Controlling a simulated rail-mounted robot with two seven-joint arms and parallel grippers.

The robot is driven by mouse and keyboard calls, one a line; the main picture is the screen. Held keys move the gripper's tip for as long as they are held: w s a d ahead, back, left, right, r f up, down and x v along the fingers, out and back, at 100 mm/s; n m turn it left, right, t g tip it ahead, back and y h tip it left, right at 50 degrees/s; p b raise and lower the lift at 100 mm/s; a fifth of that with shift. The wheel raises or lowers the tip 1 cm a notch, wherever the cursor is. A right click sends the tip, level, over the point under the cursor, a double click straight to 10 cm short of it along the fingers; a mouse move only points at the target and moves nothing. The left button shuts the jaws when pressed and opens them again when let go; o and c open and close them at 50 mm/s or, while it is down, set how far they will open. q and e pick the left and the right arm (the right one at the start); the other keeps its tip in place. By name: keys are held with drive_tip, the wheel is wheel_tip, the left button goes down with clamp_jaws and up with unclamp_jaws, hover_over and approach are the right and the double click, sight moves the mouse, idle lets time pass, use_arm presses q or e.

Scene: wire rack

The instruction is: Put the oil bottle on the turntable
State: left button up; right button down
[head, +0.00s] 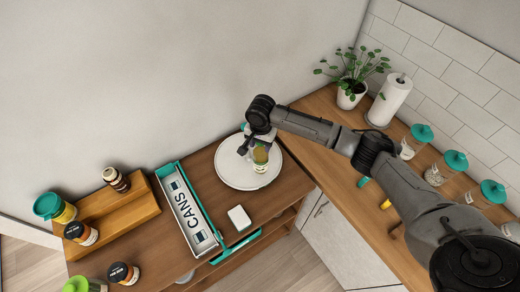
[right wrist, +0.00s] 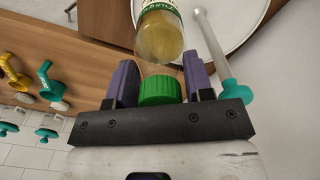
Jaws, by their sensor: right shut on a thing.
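The oil bottle (right wrist: 160,40) has a green cap, a label and yellow oil inside. In the right wrist view its neck and cap sit between the purple fingers of my right gripper (right wrist: 160,80), which is shut on it. In the head view the bottle (head: 261,157) is over the right part of the white round turntable (head: 233,176), with my right gripper (head: 250,145) at its top. I cannot tell whether its base touches the turntable. The turntable also shows at the top of the wrist view (right wrist: 245,28). My left gripper is not in view.
A teal tray marked CANS (head: 190,215) and a white block (head: 239,217) are left of and below the turntable. A wooden riser (head: 120,207) with jars stands further left. The right counter holds a plant (head: 352,75), paper roll (head: 390,98) and teal-lidded jars (head: 440,167).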

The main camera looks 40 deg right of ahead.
drive_tip(key=shift+w+f+p, duration=0.15)
drive_tip(key=shift+f+p, duration=0.2)
drive_tip(key=shift+f, duration=1.75)
drive_tip(key=c, duration=0.5)
unclamp_jaws()
drive_tip(key=shift+f, duration=0.15)
